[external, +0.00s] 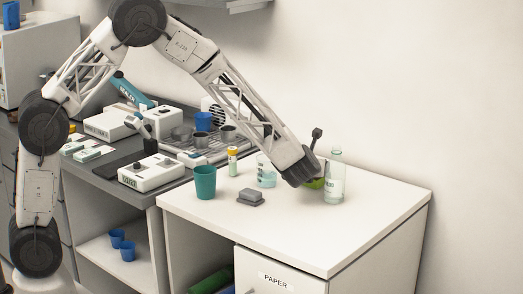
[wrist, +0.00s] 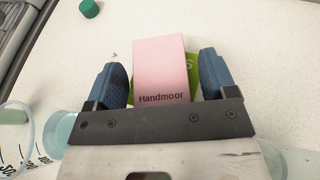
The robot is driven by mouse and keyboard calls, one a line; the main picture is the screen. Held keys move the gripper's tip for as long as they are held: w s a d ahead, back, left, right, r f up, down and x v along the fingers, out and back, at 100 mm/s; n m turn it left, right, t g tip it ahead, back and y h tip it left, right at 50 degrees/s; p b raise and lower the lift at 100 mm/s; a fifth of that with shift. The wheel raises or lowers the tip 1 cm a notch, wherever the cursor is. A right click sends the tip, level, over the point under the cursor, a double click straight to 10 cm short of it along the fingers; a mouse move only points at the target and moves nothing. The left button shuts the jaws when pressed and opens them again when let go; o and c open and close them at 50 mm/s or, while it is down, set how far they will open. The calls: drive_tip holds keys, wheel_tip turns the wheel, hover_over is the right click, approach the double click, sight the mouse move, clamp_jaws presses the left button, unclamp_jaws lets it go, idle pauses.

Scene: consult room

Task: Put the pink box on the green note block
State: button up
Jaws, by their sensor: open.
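The pink box (wrist: 160,70), lettered "Handmoor", lies between the two blue fingers of my gripper (wrist: 162,66) in the wrist view. The fingers are open, and a gap shows on each side of the box. The green note block (wrist: 191,72) shows at the box's right edge, mostly covered by the box. The box overlaps the block; whether it rests fully on it I cannot tell. In the external view my gripper (external: 318,176) is low over the white cabinet top, with a bit of the green note block (external: 315,184) beneath it. The pink box is hidden there.
A clear bottle (external: 335,180) stands close to the right of my gripper, and a glass beaker (external: 266,173) to the left. The cabinet top's front right is clear.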

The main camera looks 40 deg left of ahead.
drive_tip(key=shift+r, duration=0.2)
drive_tip(key=v, duration=1.2)
idle(0.6)
drive_tip(key=s+a+r+n+g+y, duration=0.15)
drive_tip(key=s+a+r+n, duration=0.3)
drive_tip(key=a, duration=0.45)
drive_tip(key=s+a+r+n+g, duration=0.3)
drive_tip(key=s+a+n, duration=0.3)
drive_tip(key=a, duration=0.2)
drive_tip(key=s+a+r+n+g+y, duration=0.1)
drive_tip(key=s+a+r+n+g, duration=0.3)
drive_tip(key=a, duration=0.5)
drive_tip(key=s+a+n+h, duration=0.3)
drive_tip(key=s+n, duration=0.5)
drive_tip(key=s, duration=0.6)
drive_tip(key=s+a+r+n+g+h, duration=0.1)
drive_tip(key=s+a+n+h, duration=0.3)
drive_tip(key=s+n, duration=0.5)
drive_tip(key=s, duration=0.5)
drive_tip(key=shift+r+h, duration=0.3)
drive_tip(key=shift+h, duration=0.05)
